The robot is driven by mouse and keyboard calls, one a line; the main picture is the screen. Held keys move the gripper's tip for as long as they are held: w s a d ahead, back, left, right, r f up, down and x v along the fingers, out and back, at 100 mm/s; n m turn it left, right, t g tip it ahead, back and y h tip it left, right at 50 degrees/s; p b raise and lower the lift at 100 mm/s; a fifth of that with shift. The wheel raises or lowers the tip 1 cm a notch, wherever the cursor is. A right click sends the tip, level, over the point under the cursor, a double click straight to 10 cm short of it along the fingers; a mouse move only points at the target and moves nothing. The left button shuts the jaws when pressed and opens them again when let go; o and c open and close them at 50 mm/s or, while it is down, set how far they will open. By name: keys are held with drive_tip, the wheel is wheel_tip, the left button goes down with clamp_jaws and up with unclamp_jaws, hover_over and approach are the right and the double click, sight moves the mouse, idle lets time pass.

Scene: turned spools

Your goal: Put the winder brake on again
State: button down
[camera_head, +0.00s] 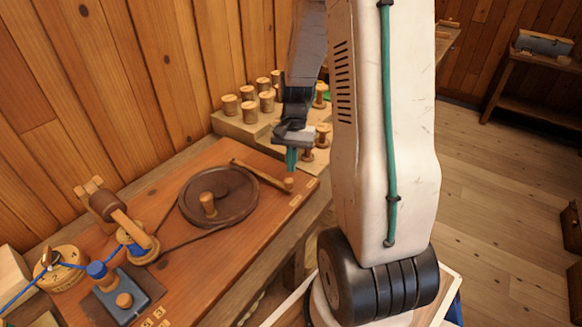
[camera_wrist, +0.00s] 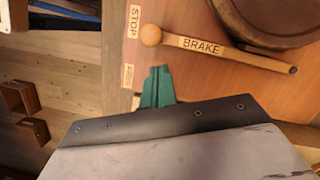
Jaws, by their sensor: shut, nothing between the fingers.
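The winder brake is a wooden lever (camera_head: 262,174) with a round knob, on the bench beside the dark wheel (camera_head: 190,205). In the wrist view the lever (camera_wrist: 245,53) is marked BRAKE, and its knob (camera_wrist: 150,35) lies beside a label reading STOP (camera_wrist: 134,22). The lever runs close along the wheel's rim (camera_wrist: 240,28); I cannot tell whether they touch. A second label (camera_wrist: 128,76) is too small to read. My gripper (camera_head: 291,160) is shut and empty. Its green fingertips (camera_wrist: 157,86) are near the knob, apart from it in the picture.
Several wooden spools (camera_head: 248,111) stand on a stepped block behind the bench. At the left are a winder with a spool (camera_head: 104,204), a numbered dial (camera_head: 62,270) with blue thread, and a blue-grey block (camera_head: 122,297). The bench front (camera_head: 225,262) is clear.

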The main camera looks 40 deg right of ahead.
drive_tip(key=shift+w+d+r, duration=0.3)
drive_tip(key=shift+d, duration=0.15)
drive_tip(key=shift+w+d+r, duration=0.3)
drive_tip(key=shift+d, duration=0.15)
drive_tip(key=v, duration=0.9)
drive_tip(key=shift+s+a, duration=0.1)
drive_tip(key=shift+a, duration=0.05)
drive_tip(key=s+a+r+n+t+h, duration=0.1)
drive_tip(key=s+a+r+n, duration=0.4)
drive_tip(key=s+a, duration=0.4)
drive_tip(key=s+a+r+n+t+h, duration=0.1)
drive_tip(key=s+a+r+n, duration=0.5)
drive_tip(key=a, duration=0.8)
drive_tip(key=s+t, duration=0.1)
drive_tip(key=s, duration=0.2)
drive_tip(key=shift+s+r, duration=0.25)
drive_tip(key=shift+r, duration=0.15)
